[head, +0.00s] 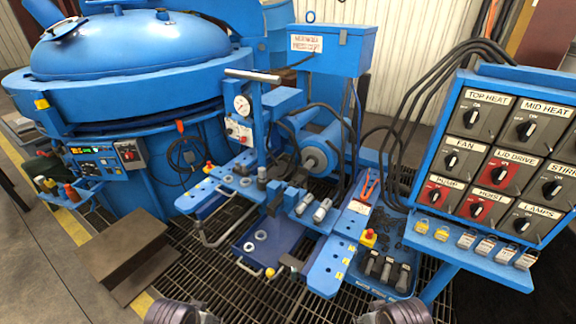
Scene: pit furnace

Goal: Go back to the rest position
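Only dark, rounded parts of my two arms show at the bottom edge of the head view, one left of centre and one right of centre. No fingers of either gripper show, so I cannot see whether they hold anything. The visible arm parts are low in front of the workstation and look apart from it. The blue workbench (328,268) stands ahead of them, with metal cylinders and rings on it.
The blue pit furnace (130,50) is at the left. A control panel (500,150) with labelled knobs stands at the right. A brown stepped block (125,250) sits on the floor at left. Dark grating (205,265) lies between. Black cables (400,110) hang behind the panel.

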